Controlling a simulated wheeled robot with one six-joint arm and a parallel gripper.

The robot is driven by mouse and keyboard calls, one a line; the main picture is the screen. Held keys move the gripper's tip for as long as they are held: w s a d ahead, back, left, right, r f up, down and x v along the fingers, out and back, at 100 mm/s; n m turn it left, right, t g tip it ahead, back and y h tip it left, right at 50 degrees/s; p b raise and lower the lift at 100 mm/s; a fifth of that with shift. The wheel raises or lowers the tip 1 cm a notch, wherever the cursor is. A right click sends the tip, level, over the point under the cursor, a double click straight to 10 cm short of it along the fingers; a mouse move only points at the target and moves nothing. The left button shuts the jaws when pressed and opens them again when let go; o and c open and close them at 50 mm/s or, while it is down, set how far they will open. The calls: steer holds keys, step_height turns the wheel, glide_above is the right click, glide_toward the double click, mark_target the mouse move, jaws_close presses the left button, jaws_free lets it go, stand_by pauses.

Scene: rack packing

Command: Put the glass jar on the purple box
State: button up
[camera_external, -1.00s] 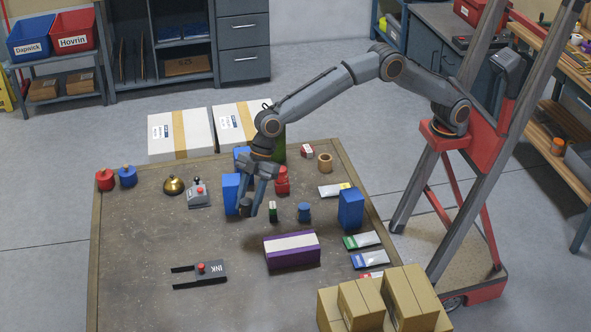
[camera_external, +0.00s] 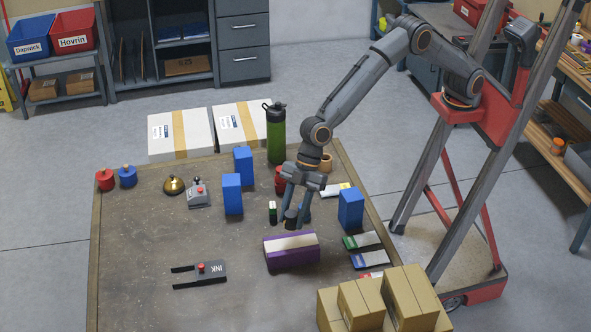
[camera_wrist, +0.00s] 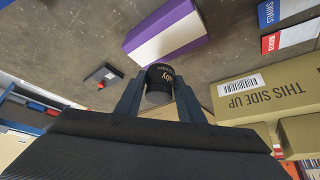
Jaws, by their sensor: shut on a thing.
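My gripper (camera_external: 291,217) is shut on a small dark jar (camera_external: 291,214) with a black label. In the wrist view the jar (camera_wrist: 159,78) sits between my two fingertips, and pale lettering shows on its label. The purple box (camera_external: 292,257) with a white top stripe lies on the table just below and in front of the jar in the external view. In the wrist view the purple box (camera_wrist: 165,35) is beyond the jar, apart from it. The jar appears held above the table; its exact height over the box is hard to tell.
A blue box (camera_external: 351,209) stands right of my gripper, with flat packets (camera_external: 367,259) in front of it. Cardboard boxes (camera_external: 400,300) stand at the front right corner. The left of the table is mostly clear.

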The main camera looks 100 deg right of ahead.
steer(key=shift+f+p, duration=0.85)
steer(key=shift+f, duration=2.5)
steer(key=shift+f, duration=0.1)
steer(key=o, duration=1.1)
steer(key=shift+d+r, duration=0.15)
steer(key=shift+r, duration=0.25)
steer(key=b+v, duration=0.3)
steer(key=v, duration=0.8)
steer(key=shift+s+r, duration=0.1)
steer(key=shift+s, duration=0.05)
